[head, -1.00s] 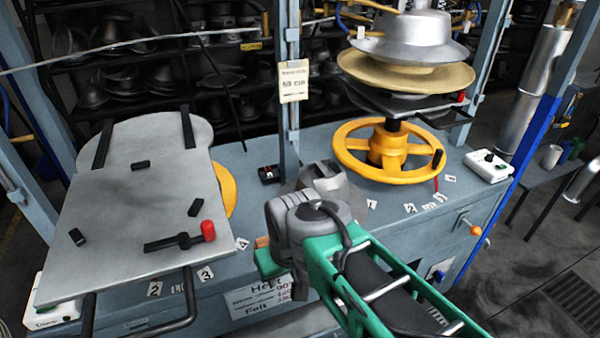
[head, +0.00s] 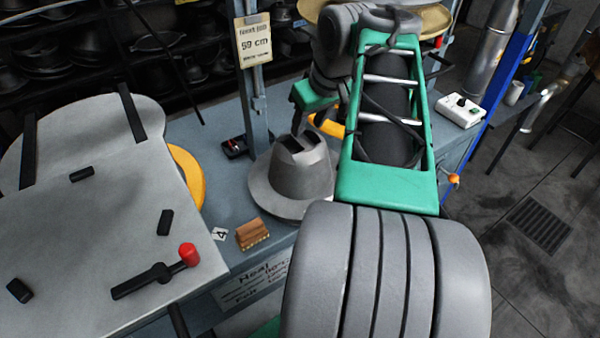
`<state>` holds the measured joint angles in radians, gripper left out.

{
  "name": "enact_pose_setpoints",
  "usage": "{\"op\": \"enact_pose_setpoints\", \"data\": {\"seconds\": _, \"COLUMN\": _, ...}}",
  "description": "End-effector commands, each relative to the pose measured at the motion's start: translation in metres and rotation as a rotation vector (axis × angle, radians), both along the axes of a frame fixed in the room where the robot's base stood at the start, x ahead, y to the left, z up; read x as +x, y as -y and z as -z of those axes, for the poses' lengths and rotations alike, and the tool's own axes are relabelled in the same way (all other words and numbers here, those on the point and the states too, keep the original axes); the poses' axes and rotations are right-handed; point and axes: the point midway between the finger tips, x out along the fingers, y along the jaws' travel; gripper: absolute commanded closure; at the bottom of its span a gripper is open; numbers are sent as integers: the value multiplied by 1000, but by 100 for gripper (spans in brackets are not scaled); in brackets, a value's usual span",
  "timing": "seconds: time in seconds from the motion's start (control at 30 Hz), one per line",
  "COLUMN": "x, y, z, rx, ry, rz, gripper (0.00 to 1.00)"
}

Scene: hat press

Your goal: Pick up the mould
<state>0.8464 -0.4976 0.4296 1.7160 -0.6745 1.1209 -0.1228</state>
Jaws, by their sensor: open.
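The mould (head: 283,188) is a grey metal hat shape with a wide brim and a tapered crown. It stands upright on the bench in the middle of the head view. Two dark openings with a bar between them show in its top. My gripper (head: 303,117) is just above and behind the mould's crown, partly hidden by my green wrist part. A dark finger shows below the green part; the other finger is hard to make out. The gripper is open, with nothing seen in it. I cannot tell whether it touches the mould.
A wooden block (head: 252,233) lies in front of the mould. A grey plate (head: 90,220) with a red-knobbed handle (head: 188,255) fills the left. A post (head: 253,95) with a paper card stands behind the mould. A white switch box (head: 461,111) sits at right.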

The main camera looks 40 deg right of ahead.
Motion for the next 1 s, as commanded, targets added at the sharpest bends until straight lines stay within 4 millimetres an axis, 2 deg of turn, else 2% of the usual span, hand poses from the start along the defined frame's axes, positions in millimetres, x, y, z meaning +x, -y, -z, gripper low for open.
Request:
{"op": "enact_pose_setpoints", "data": {"seconds": 0.43, "x": 23, "y": 0, "z": 65, "rx": 0, "ry": -1, "rz": -4, "gripper": 58}}
{"op": "enact_pose_setpoints", "data": {"seconds": 0.7, "x": 26, "y": 0, "z": 70, "rx": -2, "ry": 0, "rz": -3, "gripper": 58}}
{"op": "enact_pose_setpoints", "data": {"seconds": 1.0, "x": 26, "y": 0, "z": 70, "rx": -2, "ry": 0, "rz": -2, "gripper": 83}}
